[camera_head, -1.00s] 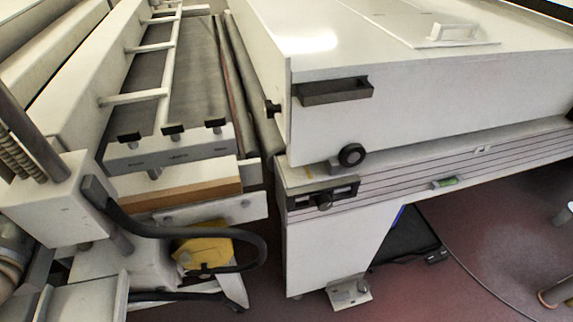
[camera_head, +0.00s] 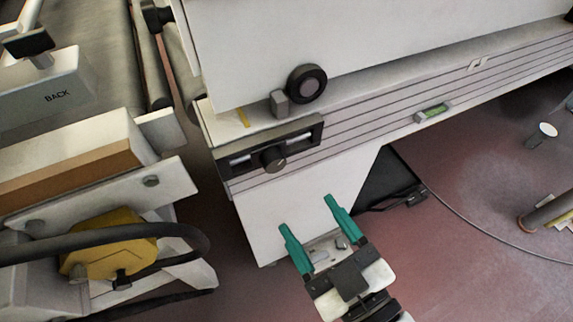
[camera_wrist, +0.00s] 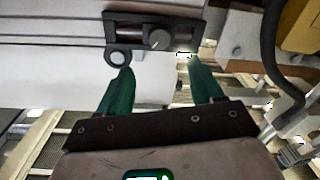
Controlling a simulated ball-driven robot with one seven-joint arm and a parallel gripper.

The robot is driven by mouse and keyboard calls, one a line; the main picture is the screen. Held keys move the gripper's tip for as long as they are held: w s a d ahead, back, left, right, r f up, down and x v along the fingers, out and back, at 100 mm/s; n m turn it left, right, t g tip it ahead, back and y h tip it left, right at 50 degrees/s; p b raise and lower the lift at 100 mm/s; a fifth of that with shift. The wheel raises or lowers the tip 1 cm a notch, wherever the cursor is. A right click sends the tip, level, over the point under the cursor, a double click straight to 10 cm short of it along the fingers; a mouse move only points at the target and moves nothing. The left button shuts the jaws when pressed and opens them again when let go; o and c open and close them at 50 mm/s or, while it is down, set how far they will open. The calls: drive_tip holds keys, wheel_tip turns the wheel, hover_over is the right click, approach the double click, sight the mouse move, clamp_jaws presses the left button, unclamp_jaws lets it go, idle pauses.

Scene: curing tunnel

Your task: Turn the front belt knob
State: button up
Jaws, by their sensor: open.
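The belt knob (camera_head: 273,159) is a small dark round knob with a light pointer mark. It sits on a black panel (camera_head: 231,164) at the near left end of the ribbed machine side. My gripper (camera_head: 306,213) has two green fingers, spread apart and empty. In the head view it is below and slightly right of the knob, over the white leg panel. In the wrist view the knob (camera_wrist: 159,40) is just beyond the gap between the fingertips (camera_wrist: 158,66), at the top middle. No finger visibly touches it; the depth between them is unclear.
A round black wheel (camera_head: 306,84) sticks out above the panel; it also shows in the wrist view (camera_wrist: 117,58). A yellow box (camera_head: 110,243) and a thick black cable (camera_head: 180,232) are at the lower left. A green-topped fitting (camera_head: 432,112) is on the ribbed side.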

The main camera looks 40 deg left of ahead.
sight(277, 166)
drive_tip(key=p+x, duration=0.1)
drive_tip(key=x, duration=0.9)
drive_tip(key=shift+w, duration=0.1)
drive_tip(key=c, duration=1.1)
drive_tip(key=shift+o, duration=0.2)
drive_tip(key=shift+m, duration=0.3)
drive_tip(key=m+p, duration=0.1)
drive_tip(key=m, duration=0.2)
drive_tip(key=shift+m+p, duration=0.95)
drive_tip(key=shift+m, duration=1.15)
drive_tip(key=shift+f, duration=0.1)
